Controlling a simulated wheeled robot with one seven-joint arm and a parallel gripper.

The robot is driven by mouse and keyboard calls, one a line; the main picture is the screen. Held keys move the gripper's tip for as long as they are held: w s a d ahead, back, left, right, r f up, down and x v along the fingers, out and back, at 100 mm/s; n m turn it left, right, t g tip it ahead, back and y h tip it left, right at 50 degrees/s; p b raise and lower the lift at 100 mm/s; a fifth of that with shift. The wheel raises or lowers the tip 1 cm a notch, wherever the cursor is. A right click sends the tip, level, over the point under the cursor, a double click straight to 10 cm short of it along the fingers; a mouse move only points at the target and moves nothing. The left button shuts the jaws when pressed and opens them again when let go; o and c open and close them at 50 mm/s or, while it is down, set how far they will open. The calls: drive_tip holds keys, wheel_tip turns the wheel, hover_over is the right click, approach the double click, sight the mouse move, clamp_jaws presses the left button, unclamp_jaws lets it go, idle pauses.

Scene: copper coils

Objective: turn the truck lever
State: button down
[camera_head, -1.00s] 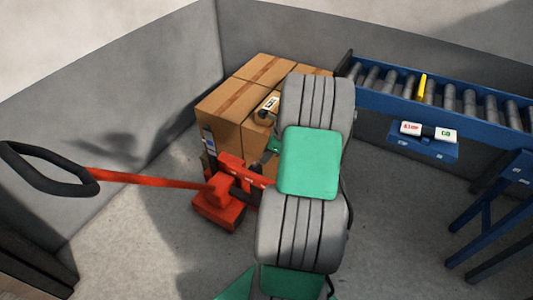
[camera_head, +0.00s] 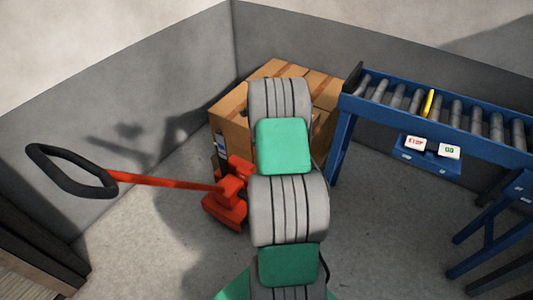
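A red pallet truck (camera_head: 228,205) stands left of centre, in front of a stack of cardboard boxes. Its red handle bar (camera_head: 165,182) slants out to the left and ends in a black loop grip (camera_head: 70,188). I cannot make out a separate lever on the truck. My grey and green arm reaches forward over the middle of the view and covers the truck's right side. My gripper is hidden behind my arm, so its fingers and their distance from the truck do not show.
Cardboard boxes (camera_head: 283,70) stand behind the truck, partly covered by my arm. A blue roller conveyor (camera_head: 440,118) with a yellow roller and a small panel (camera_head: 432,158) runs along the right. Grey walls close the back and left. A dark shelf edge (camera_head: 40,250) is at lower left.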

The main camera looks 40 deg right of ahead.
drive_tip(key=shift+w, duration=0.2)
drive_tip(key=c, duration=1.1)
unclamp_jaws()
wheel_tip(320, 180, up, 8)
drive_tip(key=shift+d+f+p, duration=0.1)
drive_tip(key=shift+d+p, duration=0.05)
drive_tip(key=shift+p, duration=0.2)
